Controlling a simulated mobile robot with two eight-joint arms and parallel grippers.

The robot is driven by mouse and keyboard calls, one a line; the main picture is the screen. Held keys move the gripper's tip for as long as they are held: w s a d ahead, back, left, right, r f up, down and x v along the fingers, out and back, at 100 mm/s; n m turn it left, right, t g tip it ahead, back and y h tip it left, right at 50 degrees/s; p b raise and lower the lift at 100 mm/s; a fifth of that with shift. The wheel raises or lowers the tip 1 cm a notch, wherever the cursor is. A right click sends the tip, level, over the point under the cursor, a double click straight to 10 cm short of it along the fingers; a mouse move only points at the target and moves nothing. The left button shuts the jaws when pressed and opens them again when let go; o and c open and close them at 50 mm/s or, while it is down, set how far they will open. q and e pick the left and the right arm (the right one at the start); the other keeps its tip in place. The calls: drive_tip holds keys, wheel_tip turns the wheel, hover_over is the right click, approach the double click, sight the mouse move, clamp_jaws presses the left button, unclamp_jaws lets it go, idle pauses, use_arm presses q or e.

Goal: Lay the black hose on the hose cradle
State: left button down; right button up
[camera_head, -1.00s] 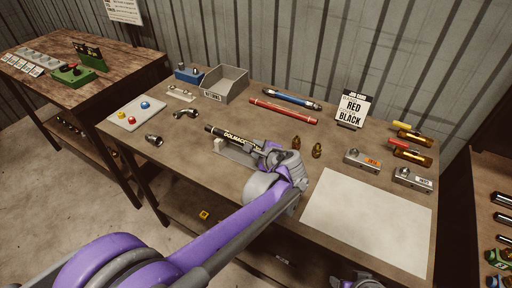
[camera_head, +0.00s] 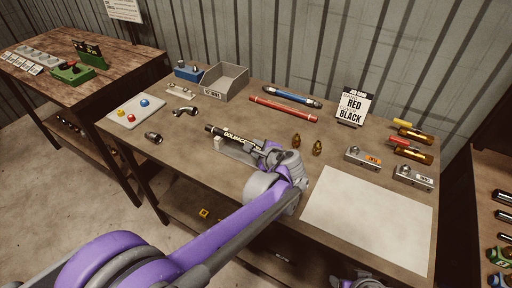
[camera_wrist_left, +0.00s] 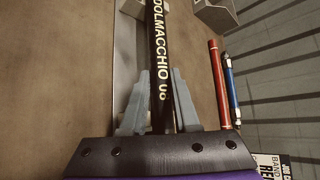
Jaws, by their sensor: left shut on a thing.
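The black hose (camera_head: 232,136) with pale lettering lies lengthwise over the hose cradle (camera_head: 236,153), a low grey piece with an upright block at its left end. I cannot tell whether the hose touches the cradle. My left gripper (camera_head: 268,158) is at the right end of the hose. In the left wrist view the hose (camera_wrist_left: 159,55) runs between the two grey fingers of my left gripper (camera_wrist_left: 160,100), which is shut on it. Part of the cradle (camera_wrist_left: 127,50) shows beside and behind the hose there. My right gripper is not clearly in view.
A red hose (camera_head: 283,110) and a blue hose (camera_head: 292,97) lie behind. A grey bin (camera_head: 225,84) stands at the back left. Two brass fittings (camera_head: 317,148) stand just right of my gripper. A sign (camera_head: 353,106) reads red and black. A pale mat (camera_head: 368,218) lies clear at front right.

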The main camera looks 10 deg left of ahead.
use_arm(q)
drive_tip(key=shift+f, duration=0.15)
drive_tip(key=c, duration=0.6)
unclamp_jaws()
drive_tip(key=v, duration=1.1)
drive_tip(key=s+a+f+n+g+h+p, duration=0.2)
drive_tip(key=s+a+f+n+g+p, duration=0.15)
drive_tip(key=s+a+n, duration=0.6)
drive_tip(key=s+a+f+n+h, duration=0.1)
drive_tip(key=s+n, duration=0.2)
drive_tip(key=s, duration=0.1)
drive_tip(key=s+a+f+n+h+p, duration=0.1)
drive_tip(key=s+n+h, duration=0.1)
drive_tip(key=s, duration=0.3)
drive_tip(key=s+a+f+n+g+h+p, duration=0.1)
drive_tip(key=s+n, duration=0.2)
drive_tip(key=s, duration=0.2)
drive_tip(key=shift+s+a+n+h, duration=0.1)
drive_tip(key=shift+s+n+h, duration=0.1)
drive_tip(key=shift+n+h, duration=0.2)
